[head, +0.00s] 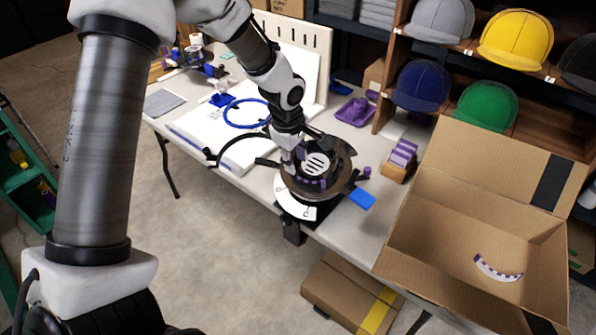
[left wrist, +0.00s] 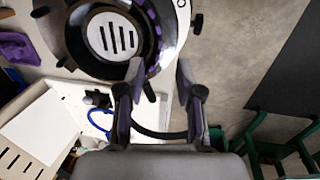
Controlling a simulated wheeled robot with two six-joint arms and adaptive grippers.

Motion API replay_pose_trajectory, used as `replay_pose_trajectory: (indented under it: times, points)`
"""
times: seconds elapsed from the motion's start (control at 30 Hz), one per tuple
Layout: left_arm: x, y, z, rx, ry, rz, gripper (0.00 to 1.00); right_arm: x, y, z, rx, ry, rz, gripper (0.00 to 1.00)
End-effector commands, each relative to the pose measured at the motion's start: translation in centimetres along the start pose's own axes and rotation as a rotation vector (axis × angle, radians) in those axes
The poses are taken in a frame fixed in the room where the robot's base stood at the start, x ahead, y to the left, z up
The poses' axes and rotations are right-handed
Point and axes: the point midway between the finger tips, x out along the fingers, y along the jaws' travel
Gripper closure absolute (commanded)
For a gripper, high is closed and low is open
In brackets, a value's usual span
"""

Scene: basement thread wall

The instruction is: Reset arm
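My left arm comes in from the left in the head view and reaches down over the table. My left gripper (head: 289,158) is at the near left side of a round dark device (head: 341,159) with a slotted white centre. In the left wrist view the two fingers of the left gripper (left wrist: 158,68) stand apart with nothing between them, beside the rim of the same round device (left wrist: 75,45). I cannot tell whether a finger touches the rim. My right gripper is in neither view.
The table (head: 262,190) also holds a blue ring (head: 246,101), purple pieces (head: 355,112) and a small box of purple-striped pieces (head: 398,163). An open cardboard box (head: 440,245) with a curved striped strip (head: 497,269) stands right. Caps (head: 515,42) fill the shelf behind.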

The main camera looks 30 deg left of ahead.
Motion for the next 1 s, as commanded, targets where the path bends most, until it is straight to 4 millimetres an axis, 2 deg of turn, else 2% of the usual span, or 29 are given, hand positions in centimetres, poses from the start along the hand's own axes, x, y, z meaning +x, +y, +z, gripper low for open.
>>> replay_pose_trajectory:
  times: [0.03,0.1,0.2,0.3,0.5,0.57,0.63,0.67,0.77,0.8,0.87,0.9,0.97,1.0]
  points:
    - [-1.4,0.1,0.0,0.0,0.0,0.005,0.65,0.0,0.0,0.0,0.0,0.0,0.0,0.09]
    - [-2.9,0.1,0.0,0.0,0.0,0.004,0.65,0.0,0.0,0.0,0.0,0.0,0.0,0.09]
    - [-4.3,0.1,0.0,-0.001,0.0,0.002,0.65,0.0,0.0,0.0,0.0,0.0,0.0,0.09]
    - [-5.0,0.0,0.0,0.001,0.0,-0.001,0.65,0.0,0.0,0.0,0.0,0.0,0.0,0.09]
    - [-4.8,-0.1,0.0,0.001,0.0,-0.007,0.65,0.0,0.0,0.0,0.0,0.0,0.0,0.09]
    - [-3.8,-0.7,0.1,0.001,-0.001,-0.03,0.65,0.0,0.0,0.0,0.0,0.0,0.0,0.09]
    - [-1.2,-2.1,0.3,0.009,0.003,-0.094,0.65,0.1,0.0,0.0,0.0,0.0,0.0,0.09]
    - [0.3,-3.1,0.5,0.016,0.006,-0.134,0.65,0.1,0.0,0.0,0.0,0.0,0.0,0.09]
    - [5.7,-8.8,1.9,0.042,0.006,-0.314,0.65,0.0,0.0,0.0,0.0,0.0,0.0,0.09]
    - [7.9,-11.7,2.9,0.046,-0.004,-0.385,0.65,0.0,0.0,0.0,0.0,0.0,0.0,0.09]
    - [10.8,-16.1,4.5,0.076,-0.031,-0.468,0.65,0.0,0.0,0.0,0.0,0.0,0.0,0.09]
    - [12.5,-19.0,5.6,0.118,-0.059,-0.51,0.65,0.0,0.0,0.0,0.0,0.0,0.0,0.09]
    - [14.7,-23.3,7.3,0.202,-0.111,-0.553,0.65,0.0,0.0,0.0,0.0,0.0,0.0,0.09]
    - [15.8,-26.3,8.5,0.273,-0.15,-0.57,0.65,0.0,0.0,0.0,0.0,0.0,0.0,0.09]
